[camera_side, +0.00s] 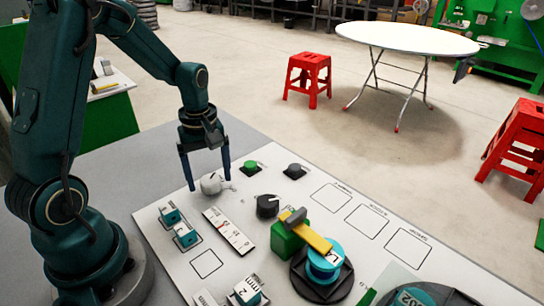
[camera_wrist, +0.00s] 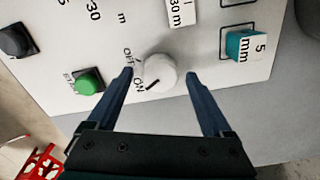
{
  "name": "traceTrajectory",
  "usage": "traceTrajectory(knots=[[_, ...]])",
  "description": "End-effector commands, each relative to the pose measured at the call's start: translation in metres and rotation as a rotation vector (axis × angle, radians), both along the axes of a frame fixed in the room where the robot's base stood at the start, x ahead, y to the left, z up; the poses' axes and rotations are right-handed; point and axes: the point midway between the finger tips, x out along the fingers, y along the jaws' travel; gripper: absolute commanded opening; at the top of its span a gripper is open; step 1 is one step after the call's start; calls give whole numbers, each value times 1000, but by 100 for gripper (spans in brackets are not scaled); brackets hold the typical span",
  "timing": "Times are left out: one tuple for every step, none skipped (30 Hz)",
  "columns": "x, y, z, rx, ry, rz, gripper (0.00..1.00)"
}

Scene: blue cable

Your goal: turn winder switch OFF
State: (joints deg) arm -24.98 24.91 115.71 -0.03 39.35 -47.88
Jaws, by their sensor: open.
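A round white switch knob (camera_wrist: 160,70) sits on the light panel, with OFF and ON printed on its left side in the wrist view. A short black mark on the knob points toward the ON label. In the side view the white knob (camera_side: 210,184) lies near the panel's far left part. My gripper (camera_wrist: 159,76) is open, with one finger on each side of the knob and a visible gap to it. In the side view my gripper (camera_side: 208,178) points down at the knob; finger height above the panel is hard to tell.
A green START button (camera_wrist: 88,82) and a dark button (camera_wrist: 16,40) lie left of the knob in the wrist view. A black knob (camera_side: 267,206), a green block with a yellow-handled tool (camera_side: 308,232), a blue spool (camera_side: 324,262) and teal blocks (camera_side: 170,214) stand on the panel.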

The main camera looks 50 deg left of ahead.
Motion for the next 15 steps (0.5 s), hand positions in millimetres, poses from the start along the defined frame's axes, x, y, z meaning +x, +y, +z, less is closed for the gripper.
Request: traceTrajectory(knots=[[0,0,0,0,0,0,85],[0,0,0,0,0,0,85],[0,0,0,0,0,0,73],[0,0,0,0,0,0,62],[0,0,0,0,0,0,50],[0,0,0,0,0,0,35],[0,0,0,0,0,0,24],[0,0,0,0,0,0,12],[0,0,0,0,0,0,0],[0,0,0,0,0,0,0],[0,0,0,0,0,-1,0],[0,0,0,0,0,-2,0],[0,0,0,0,0,-3,0],[0,0,1,0,0,-6,0],[0,0,1,0,0,-11,0]])
